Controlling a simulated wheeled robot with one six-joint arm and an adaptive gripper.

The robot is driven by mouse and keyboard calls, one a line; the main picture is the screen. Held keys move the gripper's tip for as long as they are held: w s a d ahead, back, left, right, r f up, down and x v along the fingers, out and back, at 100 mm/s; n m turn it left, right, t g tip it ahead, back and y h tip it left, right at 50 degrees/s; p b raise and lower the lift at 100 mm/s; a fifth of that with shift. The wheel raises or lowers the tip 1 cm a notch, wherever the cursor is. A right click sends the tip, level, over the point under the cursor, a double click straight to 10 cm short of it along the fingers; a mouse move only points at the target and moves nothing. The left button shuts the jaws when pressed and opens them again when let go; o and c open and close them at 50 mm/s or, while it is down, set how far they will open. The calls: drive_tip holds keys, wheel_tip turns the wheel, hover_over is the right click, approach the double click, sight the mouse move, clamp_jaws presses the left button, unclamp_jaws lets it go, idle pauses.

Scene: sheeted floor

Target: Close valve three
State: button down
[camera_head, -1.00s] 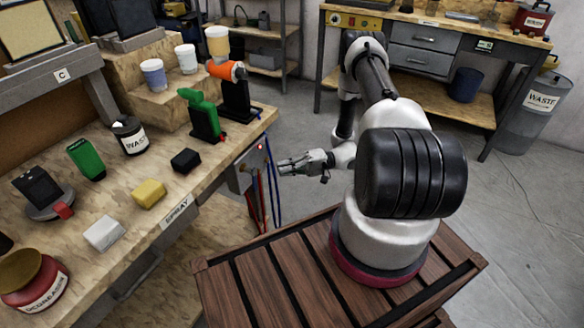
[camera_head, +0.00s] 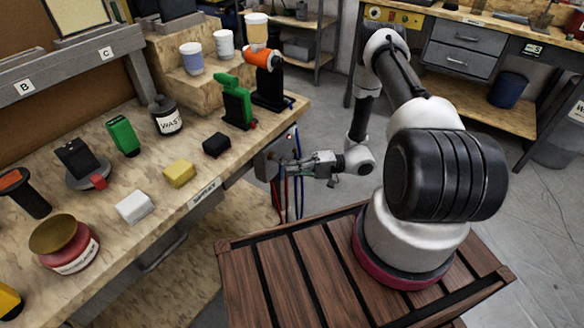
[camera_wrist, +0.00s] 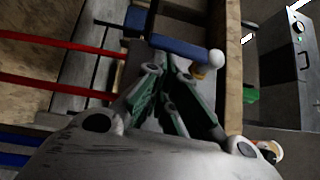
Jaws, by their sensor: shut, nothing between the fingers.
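In the wrist view a blue lever (camera_wrist: 178,46) with a white ball end (camera_wrist: 216,57) lies across the picture just beyond my fingertips. It looks like a valve handle, but no number is readable. My gripper (camera_wrist: 160,68) is shut and empty, its tips close to the lever; I cannot tell whether they touch. In the head view my gripper (camera_head: 285,169) is beside the grey box (camera_head: 265,163) under the bench's right end, among red and blue hoses. The valves are too small or hidden to tell apart there.
Red hoses (camera_wrist: 60,90) run along the left of the wrist view. The workbench (camera_head: 150,205) holds bottles, cups and several blocks. A red light (camera_head: 290,137) shows at the bench end. Open floor lies behind my arm.

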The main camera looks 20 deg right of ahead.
drive_tip(key=shift+s+a+f, duration=0.3)
drive_tip(key=shift+a, duration=0.05)
idle(0.4)
drive_tip(key=s+a, duration=0.4)
drive_tip(key=a, duration=0.2)
drive_tip(key=shift+s+a+r, duration=0.3)
drive_tip(key=shift+s+r, duration=0.1)
drive_tip(key=shift+r, duration=0.05)
idle(0.5)
idle(1.2)
